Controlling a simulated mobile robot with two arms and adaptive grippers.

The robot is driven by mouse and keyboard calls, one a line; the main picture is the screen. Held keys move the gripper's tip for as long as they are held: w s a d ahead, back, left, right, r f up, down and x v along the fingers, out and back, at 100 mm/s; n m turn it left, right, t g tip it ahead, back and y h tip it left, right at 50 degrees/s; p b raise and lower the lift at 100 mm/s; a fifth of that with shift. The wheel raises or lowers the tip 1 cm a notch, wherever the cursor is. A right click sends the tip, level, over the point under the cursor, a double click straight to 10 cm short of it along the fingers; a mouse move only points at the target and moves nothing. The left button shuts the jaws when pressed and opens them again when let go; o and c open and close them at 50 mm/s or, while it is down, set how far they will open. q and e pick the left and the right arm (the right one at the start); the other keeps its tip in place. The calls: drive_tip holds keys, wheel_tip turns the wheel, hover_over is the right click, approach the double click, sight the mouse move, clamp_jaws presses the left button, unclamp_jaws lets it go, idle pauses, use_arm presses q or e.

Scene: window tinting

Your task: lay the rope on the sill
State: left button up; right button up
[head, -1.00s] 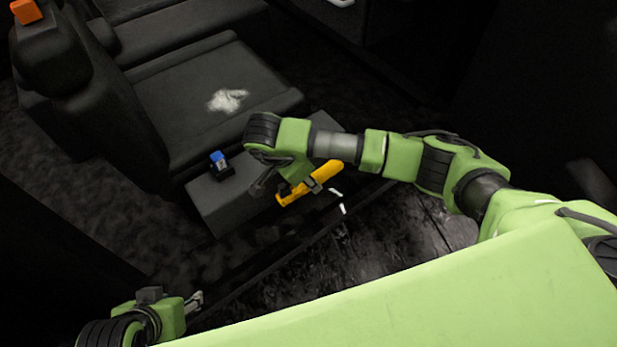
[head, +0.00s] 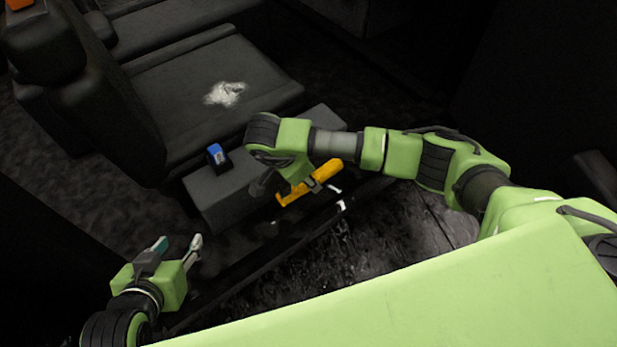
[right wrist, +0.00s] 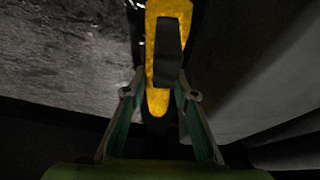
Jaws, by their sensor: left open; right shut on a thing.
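My right gripper (head: 290,186) is shut on a yellow tool (head: 325,172) just above the front edge of a dark block. The right wrist view shows the yellow tool (right wrist: 158,95) with a dark inset between the fingers. My left gripper (head: 180,244) is open and empty at the lower left, over dark floor. A white crumpled thing (head: 225,93) lies on the seat; I cannot tell whether it is the rope. The sill looks like the dark strip (head: 270,262) running diagonally below the yellow tool, with small white marks near its right part.
A small black item with a blue top (head: 217,156) stands on the dark block (head: 215,193) before the seat (head: 165,110). An orange thing (head: 17,4) shows at the top left corner. The floor left of the block is clear.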

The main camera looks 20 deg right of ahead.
sight(308, 198)
drive_tip(key=shift+f+b, duration=0.3)
drive_tip(key=shift+f, duration=0.15)
drive_tip(key=shift+f+b, duration=0.65)
drive_tip(key=shift+f, duration=0.15)
drive_tip(key=shift+f+b, duration=0.3)
drive_tip(key=shift+f, duration=0.1)
drive_tip(key=shift+f+b, duration=0.55)
drive_tip(key=shift+f, duration=0.15)
use_arm(q)
drive_tip(key=w+d+r+t+h, duration=0.1)
drive_tip(key=r+t, duration=0.4)
drive_tip(key=r, duration=0.5)
drive_tip(key=w+d+r+t+h, duration=0.2)
drive_tip(key=w+r+t, duration=0.3)
drive_tip(key=r, duration=0.5)
drive_tip(key=shift+w+d+t+h, duration=0.3)
drive_tip(key=shift+w+d+t, duration=0.1)
drive_tip(key=shift+d+t, duration=0.3)
use_arm(e)
drive_tip(key=shift+f, duration=0.35)
use_arm(q)
drive_tip(key=shift+s+d+r+b, duration=0.1)
drive_tip(key=shift+s+r+b, duration=0.15)
drive_tip(key=shift+r+b, duration=0.3)
use_arm(e)
drive_tip(key=shift+f, duration=0.25)
